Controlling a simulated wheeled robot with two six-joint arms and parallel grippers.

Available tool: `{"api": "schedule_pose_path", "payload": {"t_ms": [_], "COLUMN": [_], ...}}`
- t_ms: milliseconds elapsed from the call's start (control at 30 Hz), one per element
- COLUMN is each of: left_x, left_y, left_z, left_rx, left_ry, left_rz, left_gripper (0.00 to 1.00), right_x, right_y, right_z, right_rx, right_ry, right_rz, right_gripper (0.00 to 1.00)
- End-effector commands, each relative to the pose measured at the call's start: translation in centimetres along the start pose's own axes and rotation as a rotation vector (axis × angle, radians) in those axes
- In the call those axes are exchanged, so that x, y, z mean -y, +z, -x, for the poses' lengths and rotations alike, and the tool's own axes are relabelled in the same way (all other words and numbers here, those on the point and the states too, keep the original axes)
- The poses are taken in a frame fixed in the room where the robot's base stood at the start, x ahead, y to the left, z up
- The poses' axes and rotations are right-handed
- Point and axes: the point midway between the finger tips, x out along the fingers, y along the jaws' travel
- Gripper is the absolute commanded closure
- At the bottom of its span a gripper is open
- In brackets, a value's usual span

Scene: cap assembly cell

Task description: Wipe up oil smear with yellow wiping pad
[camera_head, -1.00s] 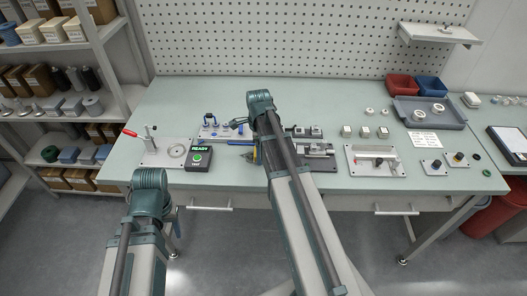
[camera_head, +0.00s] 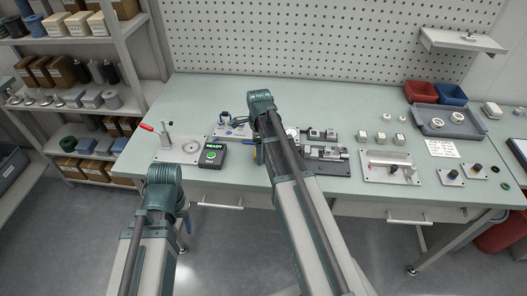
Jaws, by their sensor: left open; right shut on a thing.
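My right gripper (camera_head: 257,148) is low over the bench, mostly hidden behind its own arm. A small yellow patch, the wiping pad (camera_head: 260,155), shows at the arm's left edge, and the gripper is shut on it. Whether the pad touches the bench cannot be told. My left gripper (camera_head: 184,216) hangs in front of the bench's front edge, largely hidden by its wrist, open and empty. I cannot make out the oil smear; the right arm covers part of the bench.
A black box with a green READY display (camera_head: 212,153) and a red-handled clamp plate (camera_head: 182,150) stand left of the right arm. Metal fixtures (camera_head: 326,153) and a plate with a handle (camera_head: 390,168) stand right of it. The back of the bench (camera_head: 330,95) is clear.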

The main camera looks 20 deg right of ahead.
Motion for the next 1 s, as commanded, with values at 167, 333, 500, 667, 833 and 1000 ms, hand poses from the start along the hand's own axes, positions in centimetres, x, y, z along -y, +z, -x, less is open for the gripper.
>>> {"api": "schedule_pose_path", "payload": {"t_ms": [167,333,500,667,833,1000], "left_x": [0.0,0.0,0.0,0.0,0.0,0.0], "left_y": [0.0,0.0,0.0,0.0,0.0,0.0], "left_z": [0.0,0.1,0.1,0.2,-0.3,-0.1], "left_rx": [0.000,0.000,0.000,0.000,0.000,0.000], "left_ry": [0.000,0.000,0.000,0.000,0.000,0.000], "left_rz": [0.000,0.000,0.000,0.000,0.000,0.000], "left_gripper": [0.47,0.47,0.47,0.47,0.47,0.47], "right_x": [0.1,0.1,0.2,0.2,0.1,0.1], "right_y": [0.5,1.8,3.1,3.5,3.4,3.2], "right_z": [0.0,0.1,0.2,0.2,-0.2,-0.1], "right_rx": [0.004,0.004,0.003,0.002,0.002,0.002], "right_ry": [0.000,0.000,0.000,0.000,0.000,0.001], "right_rz": [0.002,0.003,0.002,0.001,0.000,0.000], "right_gripper": [0.68,0.68,0.68,0.68,0.68,0.68]}}
